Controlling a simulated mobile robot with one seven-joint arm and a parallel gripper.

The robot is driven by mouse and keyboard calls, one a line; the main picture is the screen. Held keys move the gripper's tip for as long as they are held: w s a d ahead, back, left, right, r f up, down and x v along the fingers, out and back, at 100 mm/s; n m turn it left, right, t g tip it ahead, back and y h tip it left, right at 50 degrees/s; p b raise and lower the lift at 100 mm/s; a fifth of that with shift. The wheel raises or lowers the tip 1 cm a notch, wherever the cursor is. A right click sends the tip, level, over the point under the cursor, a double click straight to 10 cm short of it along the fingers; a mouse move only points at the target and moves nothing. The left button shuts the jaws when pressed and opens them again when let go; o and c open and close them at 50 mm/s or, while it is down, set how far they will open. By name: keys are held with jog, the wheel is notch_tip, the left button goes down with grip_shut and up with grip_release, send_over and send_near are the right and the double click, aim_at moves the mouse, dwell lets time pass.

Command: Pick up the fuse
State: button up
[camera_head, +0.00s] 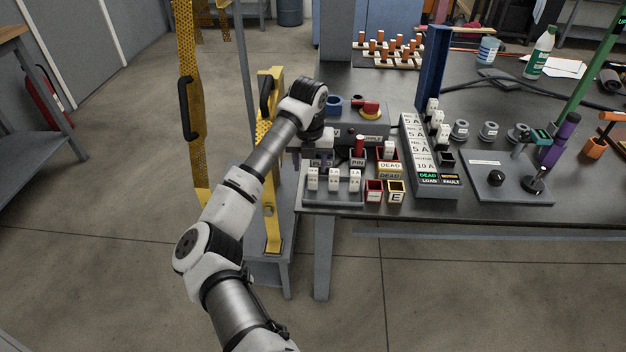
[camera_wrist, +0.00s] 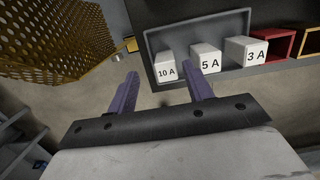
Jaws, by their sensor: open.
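Three white block fuses stand in a row in a grey tray (camera_head: 330,201) at the table's near left corner. The wrist view reads them as a 10 A fuse (camera_wrist: 167,70), a 5 A fuse (camera_wrist: 207,62) and a 3 A fuse (camera_wrist: 250,52). My gripper (camera_wrist: 162,78) is open, with two purple fingers apart and nothing held between them. In the head view my gripper (camera_head: 320,158) is just behind and above the tray. In the wrist view its fingertips reach toward the 10 A and 5 A fuses; contact cannot be told.
Red and yellow square holders (camera_head: 396,197) stand right of the tray. A grey fuse panel (camera_head: 433,186) with several white fuses rises beyond them. A box with a red knob (camera_head: 370,109) is behind my gripper. A yellow perforated guard (camera_head: 272,225) stands left of the table.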

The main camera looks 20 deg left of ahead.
aim_at(313, 171)
jog(key=shift+w+d+f+p, duration=0.1)
jog(key=shift+d+f+p, duration=0.15)
jog(key=shift+f, duration=1.15)
jog(key=shift+w+d+f+p, duration=0.1)
jog(key=shift+f+p, duration=0.1)
jog(key=shift+f, duration=1.15)
jog(key=shift+c, duration=0.4)
jog(key=c, duration=1)
